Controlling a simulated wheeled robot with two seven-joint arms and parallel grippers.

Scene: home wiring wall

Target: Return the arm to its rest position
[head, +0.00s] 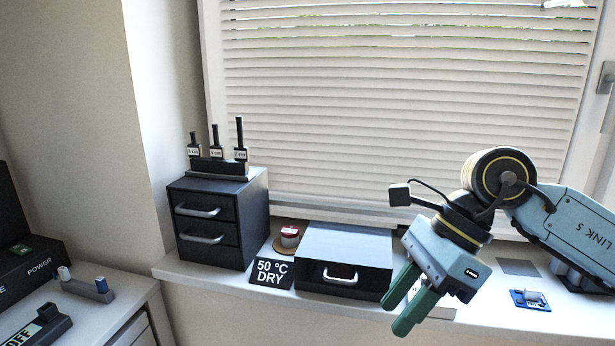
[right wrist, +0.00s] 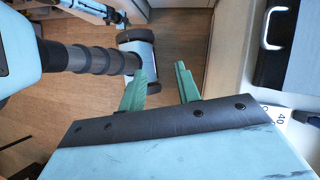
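My right gripper (head: 395,312) hangs over the front edge of the windowsill (head: 330,304), at the right of the head view. Its two green fingers point down and to the left. My right arm comes in from the right edge, bent at the wrist. My left gripper does not show in the head view.
A dark drawer box (head: 342,259) stands just left of the gripper. Further left are a sign reading 50 °C DRY (head: 271,273) and a two-drawer cabinet (head: 217,217) with labelled tools on top. A blue board (head: 530,299) lies at right. Blinds (head: 400,110) hang behind.

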